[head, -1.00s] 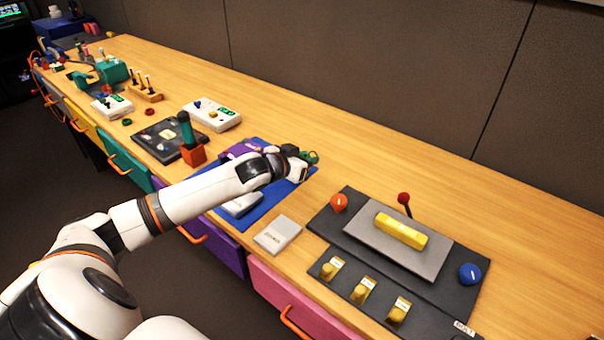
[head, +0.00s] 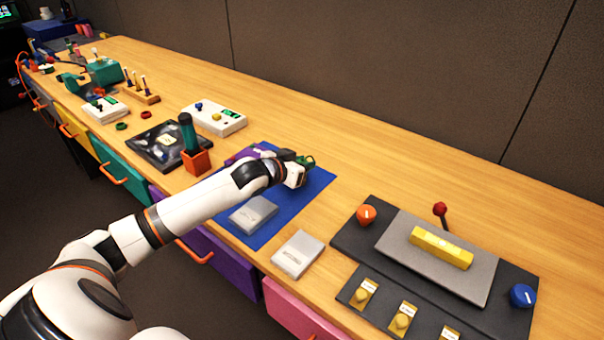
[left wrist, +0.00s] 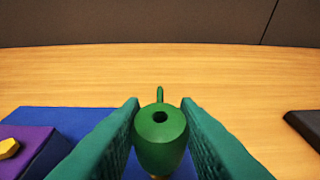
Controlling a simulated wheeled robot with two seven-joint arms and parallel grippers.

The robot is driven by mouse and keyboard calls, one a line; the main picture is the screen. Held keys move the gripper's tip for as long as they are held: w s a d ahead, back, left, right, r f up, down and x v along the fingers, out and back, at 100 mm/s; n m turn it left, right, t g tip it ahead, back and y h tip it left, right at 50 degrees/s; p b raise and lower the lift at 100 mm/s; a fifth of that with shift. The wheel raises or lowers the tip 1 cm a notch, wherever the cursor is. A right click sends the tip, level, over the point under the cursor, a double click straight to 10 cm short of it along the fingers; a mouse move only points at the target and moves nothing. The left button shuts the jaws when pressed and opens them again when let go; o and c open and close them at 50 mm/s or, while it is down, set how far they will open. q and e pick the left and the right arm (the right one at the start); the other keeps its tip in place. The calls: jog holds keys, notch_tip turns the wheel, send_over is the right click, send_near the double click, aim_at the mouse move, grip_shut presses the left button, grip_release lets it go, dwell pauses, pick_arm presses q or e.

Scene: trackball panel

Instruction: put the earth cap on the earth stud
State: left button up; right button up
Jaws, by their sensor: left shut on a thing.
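My left gripper (head: 306,161) is above the far part of the blue mat (head: 290,208). In the left wrist view its teal fingers (left wrist: 160,125) are shut on a green rounded cap (left wrist: 161,137) with a dark hole in its top and a small loop behind. A bit of yellow shows under the cap, too small to tell what it is. A purple block (left wrist: 25,150) with a yellow knob (left wrist: 8,148) is to the left of the cap. In the head view the purple block (head: 240,154) is partly behind my arm. I cannot make out the earth stud. My right gripper is out of view.
A grey box (head: 254,214) lies on the mat and a pale box (head: 298,254) beside it. A dark panel (head: 362,243) with knobs and a red-tipped lever (head: 439,209) stands to the right. An orange-based joystick (head: 196,160) is left. Bare wood lies behind the mat.

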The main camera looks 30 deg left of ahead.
pick_arm(q)
notch_tip(320, 180, down, 3)
jog(key=shift+r, duration=0.1)
jog(key=shift+f, duration=0.25)
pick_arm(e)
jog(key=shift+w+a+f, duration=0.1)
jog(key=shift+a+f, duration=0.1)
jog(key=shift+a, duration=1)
pick_arm(q)
jog(key=o, duration=0.6)
jog(key=shift+c, duration=0.2)
jog(key=o, duration=0.4)
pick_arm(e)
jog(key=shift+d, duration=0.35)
pick_arm(q)
jog(key=shift+r, duration=0.1)
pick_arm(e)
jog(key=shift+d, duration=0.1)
pick_arm(q)
jog(key=shift+s+r, duration=0.1)
jog(key=shift+s, duration=0.05)
jog(key=v, duration=1.1)
jog(key=shift+s+r+p, duration=0.1)
jog(key=shift+s+p, duration=0.2)
jog(key=shift+p, duration=0.05)
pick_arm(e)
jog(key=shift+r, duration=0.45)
